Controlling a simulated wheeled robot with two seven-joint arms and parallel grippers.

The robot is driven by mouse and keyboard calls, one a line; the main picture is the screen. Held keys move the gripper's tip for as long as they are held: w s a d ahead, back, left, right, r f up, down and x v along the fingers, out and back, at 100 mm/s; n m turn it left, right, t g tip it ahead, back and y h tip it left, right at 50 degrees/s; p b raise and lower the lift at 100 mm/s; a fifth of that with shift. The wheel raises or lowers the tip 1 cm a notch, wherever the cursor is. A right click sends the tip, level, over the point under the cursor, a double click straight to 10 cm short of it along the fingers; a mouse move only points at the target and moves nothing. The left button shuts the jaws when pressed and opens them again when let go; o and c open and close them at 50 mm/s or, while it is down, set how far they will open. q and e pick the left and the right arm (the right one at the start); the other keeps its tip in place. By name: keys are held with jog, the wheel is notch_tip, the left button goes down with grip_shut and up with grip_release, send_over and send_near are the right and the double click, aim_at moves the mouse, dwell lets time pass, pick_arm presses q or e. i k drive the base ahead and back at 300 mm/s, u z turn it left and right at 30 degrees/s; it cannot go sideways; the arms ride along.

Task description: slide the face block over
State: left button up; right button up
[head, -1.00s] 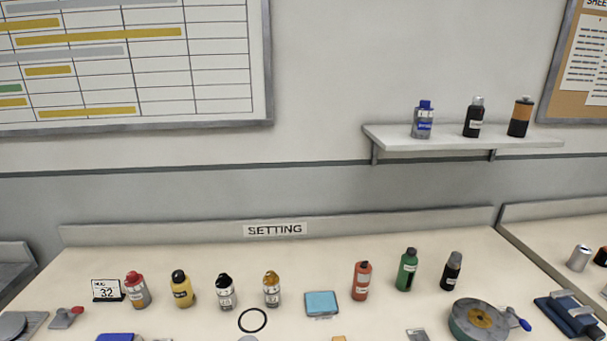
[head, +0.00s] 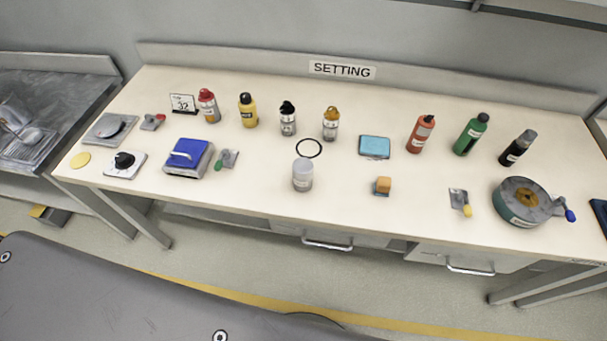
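No block with a face on it can be made out. A small orange block (head: 383,184) with a greyish lower part sits near the front of the white bench, right of the middle. A flat light-blue block or pad (head: 374,147) lies behind it. I cannot tell whether either is the face block. Neither of my grippers is in view.
The white bench (head: 270,215) has a "SETTING" label (head: 342,70) behind it. Several bottles stand along the back. A clear jar (head: 302,175), black ring (head: 308,148), blue-topped device (head: 188,157) and round grey drum (head: 524,202) stand on it.

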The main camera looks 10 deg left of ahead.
aim_at(302, 168)
jog(key=k, duration=0.5)
jog(key=z, duration=1.85)
jog(key=i, duration=1.75)
jog(key=u, duration=2.55)
